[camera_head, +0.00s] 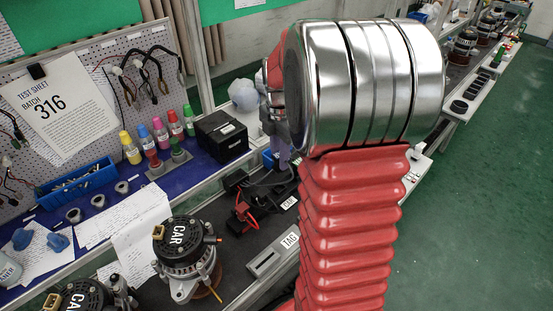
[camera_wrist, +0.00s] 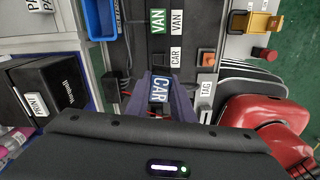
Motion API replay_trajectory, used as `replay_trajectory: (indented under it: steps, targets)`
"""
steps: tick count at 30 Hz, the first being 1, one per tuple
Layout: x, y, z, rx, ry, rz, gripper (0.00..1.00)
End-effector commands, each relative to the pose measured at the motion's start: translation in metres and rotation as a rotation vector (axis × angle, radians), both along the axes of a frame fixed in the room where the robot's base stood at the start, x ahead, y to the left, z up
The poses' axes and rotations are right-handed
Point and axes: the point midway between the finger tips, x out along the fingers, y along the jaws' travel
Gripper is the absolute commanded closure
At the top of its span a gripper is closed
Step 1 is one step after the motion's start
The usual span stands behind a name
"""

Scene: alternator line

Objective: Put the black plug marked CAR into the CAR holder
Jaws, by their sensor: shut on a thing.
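In the wrist view, my gripper (camera_wrist: 171,92) is shut on the black plug, whose dark blue label (camera_wrist: 159,89) reads CAR. The plug sits between the purple-grey fingers. Just beyond the fingertips is a white CAR label (camera_wrist: 175,57) for the holder; the holder itself is largely hidden by the plug and fingers. Whether the plug touches the holder cannot be told. In the head view, a CAR label (camera_head: 288,202) shows on the dark bench. My arm covers most of my gripper there, and the plug is not clearly visible.
Beyond the CAR label are a green VAN label (camera_wrist: 158,21) and a white VAN label (camera_wrist: 177,22).

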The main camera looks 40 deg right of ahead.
Motion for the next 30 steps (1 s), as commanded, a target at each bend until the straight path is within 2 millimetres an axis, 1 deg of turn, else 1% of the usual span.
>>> replay_trajectory:
  steps: [3, 7, 20, 26, 30]
  targets:
    - [-0.001, 0.000, -0.003, -0.002, -0.005, 0.100, 1.00]
    - [0.000, 0.000, -0.004, -0.004, -0.010, 0.156, 1.00]
    - [0.000, -0.001, -0.005, -0.004, -0.011, 0.164, 1.00]
    - [0.000, -0.001, -0.013, -0.003, -0.010, 0.163, 1.00]
    - [0.000, -0.001, -0.021, -0.003, -0.010, 0.163, 1.00]
